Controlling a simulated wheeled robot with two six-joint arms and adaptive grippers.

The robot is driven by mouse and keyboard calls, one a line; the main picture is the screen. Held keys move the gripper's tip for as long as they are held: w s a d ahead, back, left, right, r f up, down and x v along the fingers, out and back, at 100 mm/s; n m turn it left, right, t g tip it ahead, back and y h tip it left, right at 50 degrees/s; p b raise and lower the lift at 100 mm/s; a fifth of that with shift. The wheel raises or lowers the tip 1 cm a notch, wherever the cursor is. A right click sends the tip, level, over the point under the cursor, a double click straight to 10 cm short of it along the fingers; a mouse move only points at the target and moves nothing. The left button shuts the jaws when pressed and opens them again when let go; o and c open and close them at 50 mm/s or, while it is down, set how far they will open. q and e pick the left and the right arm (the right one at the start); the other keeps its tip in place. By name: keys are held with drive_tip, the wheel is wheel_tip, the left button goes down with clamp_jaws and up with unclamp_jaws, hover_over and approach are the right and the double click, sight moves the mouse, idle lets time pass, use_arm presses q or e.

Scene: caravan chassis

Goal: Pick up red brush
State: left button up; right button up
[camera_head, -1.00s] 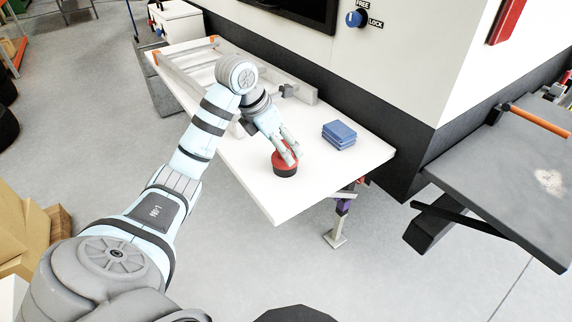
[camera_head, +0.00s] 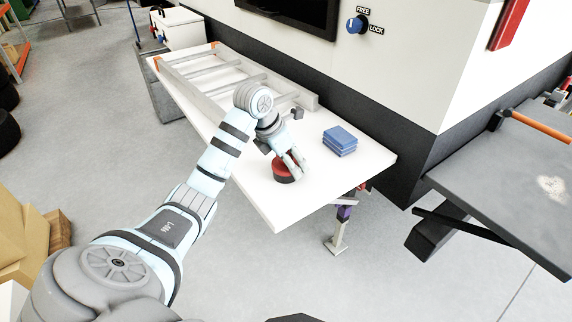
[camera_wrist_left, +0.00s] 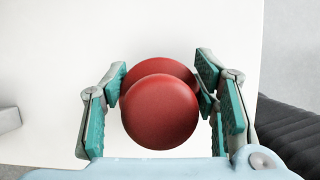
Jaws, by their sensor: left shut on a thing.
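The red brush (camera_head: 279,164) is a round red piece with a dark underside, on the white table (camera_head: 245,190) near its front corner. In the left wrist view the brush shows as a round red knob (camera_wrist_left: 160,112) above a wider red body (camera_wrist_left: 157,66). The green-padded fingers of my left gripper (camera_wrist_left: 163,82) stand on both sides and are shut on it. The fingers hide part of the brush in the head view. I cannot tell whether it is clear of the table. My right gripper is not in view.
A stack of blue pads (camera_head: 340,140) lies right of the brush. A ladder (camera_head: 230,80) lies along the table's back. The white and dark wall (camera_head: 400,150) borders the table, and a grey shelf (camera_head: 515,185) juts out at right. The table's front corner is clear.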

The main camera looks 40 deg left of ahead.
use_arm(q)
drive_tip(key=shift+r, duration=0.1)
wheel_tip(320, 180, up, 8)
drive_tip(key=shift+w+f+p, duration=0.1)
drive_tip(key=shift+f+p, duration=0.05)
drive_tip(key=shift+p, duration=1.1)
wheel_tip(320, 180, up, 12)
drive_tip(key=p, duration=1.1)
drive_tip(key=shift+p, duration=0.3)
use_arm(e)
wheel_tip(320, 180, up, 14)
use_arm(q)
drive_tip(key=o, duration=0.6)
drive_tip(key=c, duration=0.4)
drive_tip(key=shift+c, duration=0.2)
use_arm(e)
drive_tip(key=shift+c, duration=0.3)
